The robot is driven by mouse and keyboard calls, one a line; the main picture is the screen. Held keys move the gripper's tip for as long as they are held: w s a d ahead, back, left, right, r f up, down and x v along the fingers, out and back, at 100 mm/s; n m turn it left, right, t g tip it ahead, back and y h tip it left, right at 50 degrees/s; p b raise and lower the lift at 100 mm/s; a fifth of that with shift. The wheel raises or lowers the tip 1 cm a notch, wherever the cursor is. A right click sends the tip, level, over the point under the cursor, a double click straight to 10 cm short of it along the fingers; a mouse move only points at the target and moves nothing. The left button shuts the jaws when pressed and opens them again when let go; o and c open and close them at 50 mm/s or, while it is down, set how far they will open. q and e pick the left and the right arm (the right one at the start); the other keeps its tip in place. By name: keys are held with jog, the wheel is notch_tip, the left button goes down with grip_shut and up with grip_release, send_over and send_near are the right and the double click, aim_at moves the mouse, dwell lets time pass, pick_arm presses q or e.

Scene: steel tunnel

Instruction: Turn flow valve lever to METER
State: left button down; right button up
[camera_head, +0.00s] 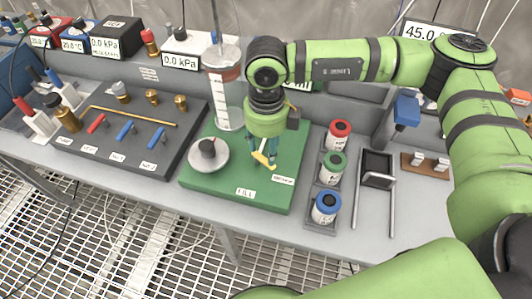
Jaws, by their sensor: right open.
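The flow valve lever seems to be the small yellow handle (263,159) on the green board (215,192). A white label reading FILL (245,193) is at the board's front edge; a second label (284,180) to its right is too small to read surely. My right gripper (265,147) points down right over the yellow handle, its fingers open and close around or just above it. I cannot tell whether they touch it. The gripper hides the valve body. My left gripper is not in view.
A clear cylinder (228,105) stands close behind. Red, green and blue-lidded jars (326,207) stand in a rack to the right. A dark panel with coloured levers (125,130) is at left.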

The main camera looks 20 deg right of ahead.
aim_at(266, 163)
jog(key=shift+f+p, duration=0.6)
jog(key=shift+f, duration=1.95)
grip_shut()
